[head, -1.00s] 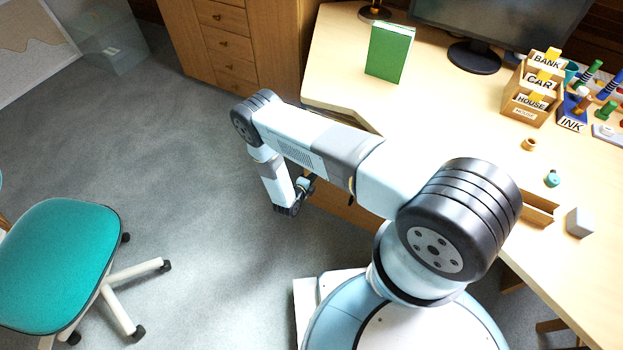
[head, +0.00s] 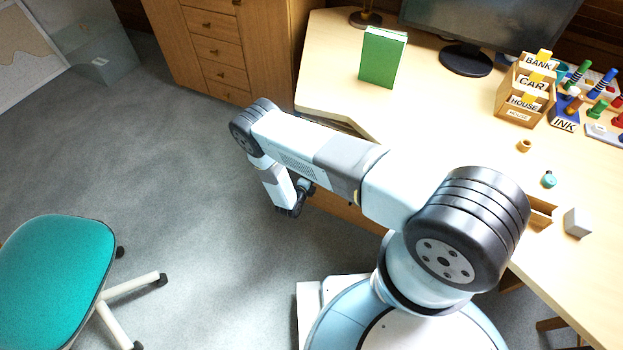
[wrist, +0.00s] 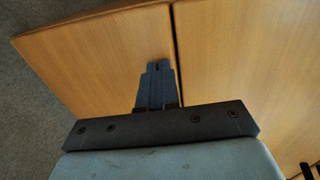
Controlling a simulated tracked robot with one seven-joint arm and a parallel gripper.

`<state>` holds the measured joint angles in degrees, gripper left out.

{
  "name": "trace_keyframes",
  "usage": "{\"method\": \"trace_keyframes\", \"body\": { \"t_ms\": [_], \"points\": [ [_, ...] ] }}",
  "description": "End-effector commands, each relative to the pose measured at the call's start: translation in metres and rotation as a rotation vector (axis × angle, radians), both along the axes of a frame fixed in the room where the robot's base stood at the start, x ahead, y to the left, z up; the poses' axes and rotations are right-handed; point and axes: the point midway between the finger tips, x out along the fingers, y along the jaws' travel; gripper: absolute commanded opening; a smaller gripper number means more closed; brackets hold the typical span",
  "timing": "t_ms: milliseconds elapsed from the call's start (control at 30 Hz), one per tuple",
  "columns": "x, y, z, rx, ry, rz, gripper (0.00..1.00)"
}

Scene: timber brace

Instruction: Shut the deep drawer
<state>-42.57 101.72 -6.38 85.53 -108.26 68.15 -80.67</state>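In the wrist view, two plain wooden panels lie side by side with a narrow dark gap between them: a left panel (wrist: 85,60) and a right panel (wrist: 235,60). I cannot tell which is the deep drawer's front. My gripper (wrist: 158,66) has its fingers together and empty, in front of the left panel near the gap. Whether it touches is unclear. A wooden front (head: 345,212) shows under the desk, partly covered by my arm.
The desk (head: 440,130) holds a green book (head: 382,58), a monitor (head: 468,58) and a card box (head: 524,95). A wooden cabinet (head: 222,55) stands behind. A teal chair (head: 58,265) is at left. Grey floor (head: 170,190) between is clear.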

Motion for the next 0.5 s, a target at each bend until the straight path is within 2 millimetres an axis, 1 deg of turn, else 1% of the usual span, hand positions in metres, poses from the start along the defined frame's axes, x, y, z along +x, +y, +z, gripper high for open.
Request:
{"method": "trace_keyframes", "body": {
  "t_ms": [33,167,367,500],
  "points": [
    [0.01,-0.005,0.004,-0.004,-0.014,-0.002,0.0],
    [0.004,0.0,0.004,-0.003,-0.012,-0.003,0.0],
    [-0.018,0.013,0.001,-0.002,-0.005,-0.011,0.0],
    [-0.042,0.029,0.01,-0.001,-0.003,-0.011,0.0]
  ]
}}
